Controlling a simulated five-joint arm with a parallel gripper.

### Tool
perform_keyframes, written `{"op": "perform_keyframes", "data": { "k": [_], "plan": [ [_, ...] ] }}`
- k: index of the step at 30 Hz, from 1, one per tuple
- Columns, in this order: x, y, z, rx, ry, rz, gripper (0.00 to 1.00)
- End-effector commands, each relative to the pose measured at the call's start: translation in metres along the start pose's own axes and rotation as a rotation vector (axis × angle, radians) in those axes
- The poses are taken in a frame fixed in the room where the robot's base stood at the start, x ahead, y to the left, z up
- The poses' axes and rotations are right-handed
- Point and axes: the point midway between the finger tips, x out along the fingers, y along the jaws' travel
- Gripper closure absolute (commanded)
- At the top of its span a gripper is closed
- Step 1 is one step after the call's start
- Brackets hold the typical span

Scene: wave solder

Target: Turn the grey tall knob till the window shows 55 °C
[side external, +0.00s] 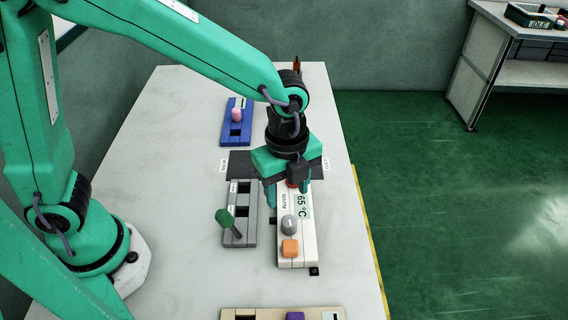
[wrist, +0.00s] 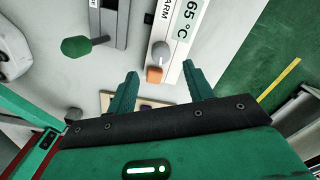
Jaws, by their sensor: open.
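The white panel (side external: 298,262) has a window (side external: 303,203) that reads 65 °C, with the word WARM beside it. The grey knob (side external: 289,225) stands on the panel near the window, and also shows in the wrist view (wrist: 161,49). An orange square knob (side external: 290,248) sits close to it. My gripper (side external: 288,198) is open and empty over the panel, on the far side of the grey knob in the side view. In the wrist view its fingers (wrist: 160,76) are spread, with the grey knob beyond the tips. I see no contact with it.
A grey slotted panel (side external: 245,206) with a green knob on a tilted lever (side external: 225,217) stands close on the left. A blue panel with a pink knob (side external: 237,114) is farther back. A beige panel (side external: 265,313) lies at the front. The table's left part is clear.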

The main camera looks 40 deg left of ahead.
Motion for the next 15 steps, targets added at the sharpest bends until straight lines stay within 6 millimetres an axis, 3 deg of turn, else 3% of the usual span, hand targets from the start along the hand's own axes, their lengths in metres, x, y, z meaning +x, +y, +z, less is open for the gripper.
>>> {"op": "perform_keyframes", "data": {
  "k": [15],
  "plan": [
    [0.014,-0.001,-0.006,0.048,-0.003,0.014,0.48]
  ]
}}
